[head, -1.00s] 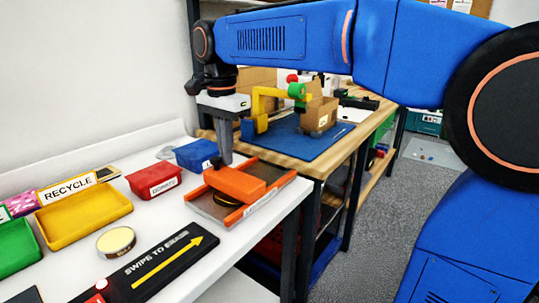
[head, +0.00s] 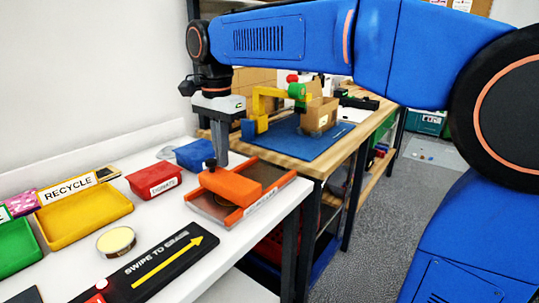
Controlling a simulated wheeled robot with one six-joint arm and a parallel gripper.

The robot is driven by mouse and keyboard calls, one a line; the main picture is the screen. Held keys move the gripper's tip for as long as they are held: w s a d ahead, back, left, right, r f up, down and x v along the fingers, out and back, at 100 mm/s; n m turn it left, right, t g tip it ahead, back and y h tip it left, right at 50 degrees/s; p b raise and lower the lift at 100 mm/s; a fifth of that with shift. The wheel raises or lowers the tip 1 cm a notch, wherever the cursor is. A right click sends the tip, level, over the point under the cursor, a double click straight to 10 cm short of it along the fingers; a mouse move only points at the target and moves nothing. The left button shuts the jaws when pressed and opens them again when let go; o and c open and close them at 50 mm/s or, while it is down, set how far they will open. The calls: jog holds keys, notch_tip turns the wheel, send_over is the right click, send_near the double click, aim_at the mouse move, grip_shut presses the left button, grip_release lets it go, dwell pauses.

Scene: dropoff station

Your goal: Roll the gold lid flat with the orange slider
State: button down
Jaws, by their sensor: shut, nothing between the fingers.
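The orange slider (head: 232,188) lies across the flat tray (head: 204,206) with orange rails, at the table's right end. A dark knob (head: 210,163) stands at its left end. My gripper (head: 220,162) is shut and points straight down at the slider's back edge, just right of the knob. I cannot tell whether it touches the slider or knob. No gold lid shows on the tray now; the slider covers the spot where a gold-rimmed disc showed before. A round tin with a pale top and gold rim (head: 117,241) stands on the white table, left of the tray.
A black "SWIPE TO ERASE" board (head: 190,247) lies in front of the tray. Yellow (head: 85,218), red (head: 154,181), blue (head: 196,155) and green (head: 15,248) bins line the table's back and left. A wooden bench (head: 290,165) stands behind.

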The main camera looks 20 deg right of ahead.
jog(key=shift+w+r, duration=0.1)
jog(key=shift+r, duration=0.05)
notch_tip(320, 180, up, 6)
dwell(0.7)
jog(key=c, duration=2.5)
grip_release()
